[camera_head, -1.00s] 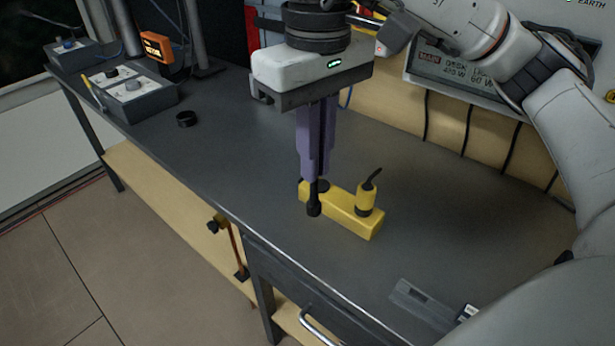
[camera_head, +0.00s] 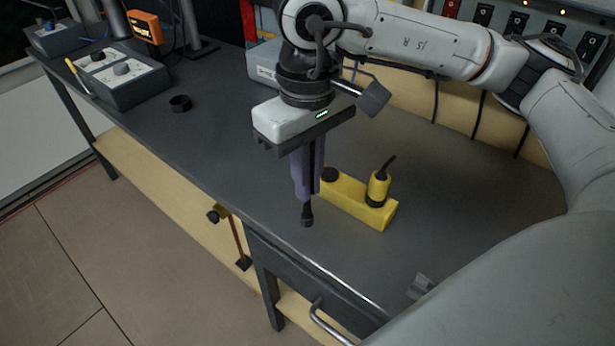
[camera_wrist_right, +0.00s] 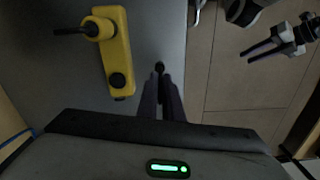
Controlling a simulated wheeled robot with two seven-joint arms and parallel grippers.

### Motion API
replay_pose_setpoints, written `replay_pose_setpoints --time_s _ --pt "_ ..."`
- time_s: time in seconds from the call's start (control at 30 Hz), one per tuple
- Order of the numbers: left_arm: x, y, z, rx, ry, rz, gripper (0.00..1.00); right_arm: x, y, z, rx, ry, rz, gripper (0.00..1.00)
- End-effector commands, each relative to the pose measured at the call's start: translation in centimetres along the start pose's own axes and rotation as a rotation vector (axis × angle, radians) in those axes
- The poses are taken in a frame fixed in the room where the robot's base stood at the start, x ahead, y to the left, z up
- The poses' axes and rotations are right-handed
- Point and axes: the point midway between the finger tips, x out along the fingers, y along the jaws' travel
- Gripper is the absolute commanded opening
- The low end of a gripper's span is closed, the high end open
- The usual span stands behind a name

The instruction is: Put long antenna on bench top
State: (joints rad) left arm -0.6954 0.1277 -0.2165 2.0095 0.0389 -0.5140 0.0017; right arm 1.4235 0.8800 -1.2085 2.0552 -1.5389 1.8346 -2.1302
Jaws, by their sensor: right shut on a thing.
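The long antenna (camera_head: 307,214) is dark and thin with a thicker black lower end. My right gripper (camera_head: 307,193) is shut on it and holds it upright, pointing down over the front part of the bench top (camera_head: 225,165). The antenna's end also shows in the right wrist view (camera_wrist_right: 159,68), just past the fingertips (camera_wrist_right: 160,88). I cannot tell whether that end touches the bench. The fingers hide most of the antenna. My left gripper (camera_wrist_right: 268,48) shows only in the right wrist view, off the bench over the floor; its jaw state is unclear.
A yellow box (camera_head: 357,204) with a black round socket (camera_head: 330,174) and a yellow-based stubby antenna (camera_head: 379,185) stands right beside my right gripper. Bench between is clear.

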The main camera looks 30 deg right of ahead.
Motion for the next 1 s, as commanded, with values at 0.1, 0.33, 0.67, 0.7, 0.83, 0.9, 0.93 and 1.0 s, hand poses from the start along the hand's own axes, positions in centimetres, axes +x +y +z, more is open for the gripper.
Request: replay_pose_setpoints --time_s 0.1,0.33,0.67,0.7,0.83,0.9,0.93,1.0 --pt "0.1 -0.1 -0.4 0.004 0.006 -0.001 0.31 -0.1 0.0 0.0 0.0 0.002 0.0 0.0" --pt "0.7 -0.2 -0.4 0.005 0.016 -0.001 0.31 0.5 0.0 0.0 -0.001 0.002 -0.001 0.0" --pt "0.4 -0.2 -0.4 0.004 0.013 -0.001 0.31 0.3 0.0 0.0 -0.001 0.001 -0.001 0.25" --pt "0.4 -0.2 -0.4 0.004 0.011 -0.001 0.31 0.2 0.0 0.0 -0.001 0.001 -0.001 0.25" --pt "-0.2 -0.1 -0.5 0.003 0.006 -0.001 0.31 -0.3 0.0 0.0 -0.001 0.001 -0.001 0.25" --pt "-0.1 -0.1 -0.3 0.004 0.005 -0.001 0.31 -0.9 -0.1 -0.1 -0.001 0.004 -0.002 0.25" --pt "-0.1 -0.1 -0.3 0.004 0.004 -0.001 0.31 -1.4 -0.1 -0.1 -0.001 0.004 -0.002 0.25" --pt "-0.2 -0.1 -0.3 0.004 0.003 -0.001 0.31 -2.9 -0.1 -0.1 -0.003 0.006 -0.003 0.25"
